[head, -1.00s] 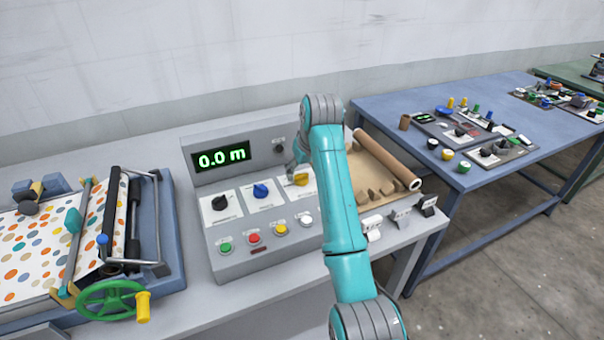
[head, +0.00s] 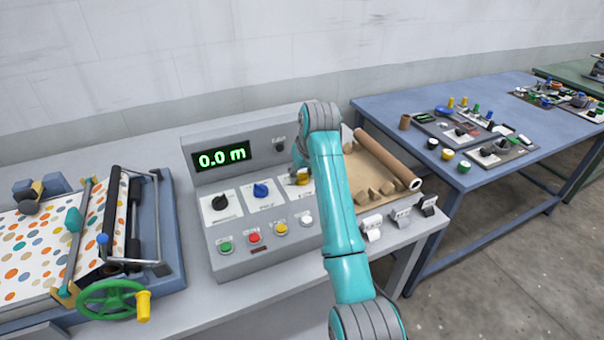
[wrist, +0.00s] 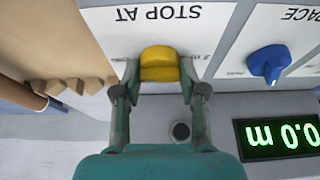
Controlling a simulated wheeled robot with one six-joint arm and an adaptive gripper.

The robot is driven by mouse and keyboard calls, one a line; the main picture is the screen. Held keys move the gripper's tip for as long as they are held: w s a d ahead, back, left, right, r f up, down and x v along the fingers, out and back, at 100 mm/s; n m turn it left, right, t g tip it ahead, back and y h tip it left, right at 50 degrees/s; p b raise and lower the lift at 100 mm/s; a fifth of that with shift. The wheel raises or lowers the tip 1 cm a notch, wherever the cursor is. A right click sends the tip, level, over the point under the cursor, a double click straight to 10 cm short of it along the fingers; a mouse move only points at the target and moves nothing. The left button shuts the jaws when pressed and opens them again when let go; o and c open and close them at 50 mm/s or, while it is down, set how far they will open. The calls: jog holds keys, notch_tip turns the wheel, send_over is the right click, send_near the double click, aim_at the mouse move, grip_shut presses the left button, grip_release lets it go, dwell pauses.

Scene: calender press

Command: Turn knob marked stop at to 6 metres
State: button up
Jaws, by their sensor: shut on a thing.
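The yellow knob (wrist: 159,64) sits under the "STOP AT" label, which reads upside down in the wrist view. My gripper (wrist: 160,85) is shut on this knob, one finger on each side. In the head view the knob (head: 302,176) shows as a small yellow patch beside my gripper (head: 299,172), which partly hides it. The knob's scale is mostly covered, so its setting cannot be read. The green display (head: 222,157) reads 0.0 m and also shows in the wrist view (wrist: 281,137).
A blue knob (head: 261,190) and a black knob (head: 220,202) are left of the yellow one. Below are several push buttons, including a red one (head: 254,238). A brown roll (head: 388,160) lies right of the panel. A green handwheel (head: 112,300) stands at the left.

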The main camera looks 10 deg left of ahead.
jog(key=shift+n, duration=0.3)
jog(key=n+g+y, duration=0.1)
jog(key=n, duration=0.3)
jog(key=shift+w+d, duration=0.1)
jog(key=shift+w, duration=0.05)
jog(key=n+g, duration=0.1)
jog(key=n, duration=0.1)
jog(key=n+g+y, duration=0.1)
jog(key=n, duration=0.2)
jog(key=shift+r, duration=0.1)
jog(key=n+g, duration=0.1)
jog(key=n, duration=0.3)
jog(key=shift+w+g, duration=0.15)
jog(key=shift+g, duration=0.25)
jog(key=shift+n+g, duration=0.6)
jog(key=shift+n, duration=1.3)
jog(key=shift+n+h, duration=0.3)
jog(key=shift+h, duration=0.1)
jog(key=o, duration=1.1)
jog(key=shift+o, duration=0.2)
